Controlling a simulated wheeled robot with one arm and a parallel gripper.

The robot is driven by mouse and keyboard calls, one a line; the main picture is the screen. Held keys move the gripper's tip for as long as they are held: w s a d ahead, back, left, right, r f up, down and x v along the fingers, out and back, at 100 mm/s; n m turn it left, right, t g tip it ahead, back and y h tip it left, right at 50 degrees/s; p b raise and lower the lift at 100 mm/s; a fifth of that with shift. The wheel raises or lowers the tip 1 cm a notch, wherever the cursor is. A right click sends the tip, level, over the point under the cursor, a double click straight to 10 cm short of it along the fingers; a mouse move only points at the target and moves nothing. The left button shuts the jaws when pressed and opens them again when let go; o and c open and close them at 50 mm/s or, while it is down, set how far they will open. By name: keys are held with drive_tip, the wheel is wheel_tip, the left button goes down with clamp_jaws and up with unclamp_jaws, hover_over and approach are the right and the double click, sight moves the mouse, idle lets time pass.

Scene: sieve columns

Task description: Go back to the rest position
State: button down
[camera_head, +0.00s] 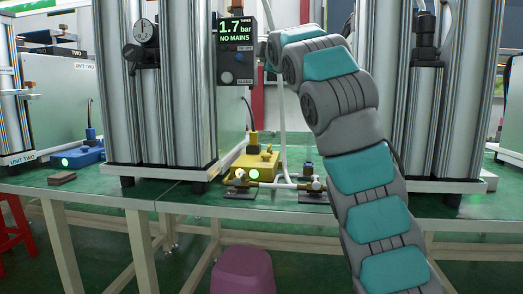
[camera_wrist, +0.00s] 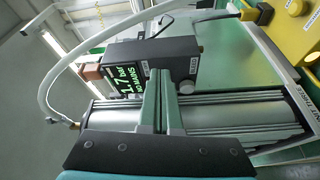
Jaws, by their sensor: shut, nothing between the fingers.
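My gripper (camera_wrist: 160,88) shows in the wrist view with its two fingers together and nothing between them. The fingertips overlap the dark display box (camera_wrist: 160,60) in that view; I cannot tell whether they touch it. In the head view my arm rises from the lower right and bends left at the top. The gripper itself is not clearly visible there. The display box (camera_head: 236,50) reads 1.7 bar, NO MAINS, and has a round knob and a BLEED label.
Another set of silver columns (camera_head: 411,110) stands right of my arm. On the green bench (camera_head: 110,187) are a yellow box (camera_head: 250,165), brass valves (camera_head: 240,180) and a blue unit (camera_head: 78,158). A pale hose (camera_head: 281,110) hangs beside my arm. A purple stool (camera_head: 243,270) stands in front.

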drive_tip(key=w+d+f+m+g+h, duration=0.2)
drive_tip(key=w+d+f+m+h, duration=0.1)
drive_tip(key=d+f+m, duration=0.15)
drive_tip(key=s+d+f+m+g+h+p, duration=0.15)
drive_tip(key=s+d+f+m+g, duration=0.35)
drive_tip(key=f, duration=0.5)
drive_tip(key=s+d+f+m+g+h+p, duration=0.1)
drive_tip(key=s+d+f+m+g+h, duration=0.2)
drive_tip(key=s+d+f, duration=0.55)
drive_tip(key=s+a+f+m+g+y, duration=0.1)
drive_tip(key=s+f+m+g, duration=0.1)
drive_tip(key=s+f, duration=0.8)
drive_tip(key=s+a+f+m+g+y+p, duration=0.1)
drive_tip(key=s+f+g, duration=0.3)
drive_tip(key=s+f, duration=0.7)
drive_tip(key=s+a+f+m+g+y+p, duration=0.1)
drive_tip(key=s+f, duration=0.9)
drive_tip(key=s, duration=1)
drive_tip(key=a+m+g, duration=0.1)
drive_tip(key=m+g, duration=0.1)
drive_tip(key=g, duration=0.1)
drive_tip(key=shift+s+a+f, duration=0.15)
drive_tip(key=shift+s, duration=0.05)
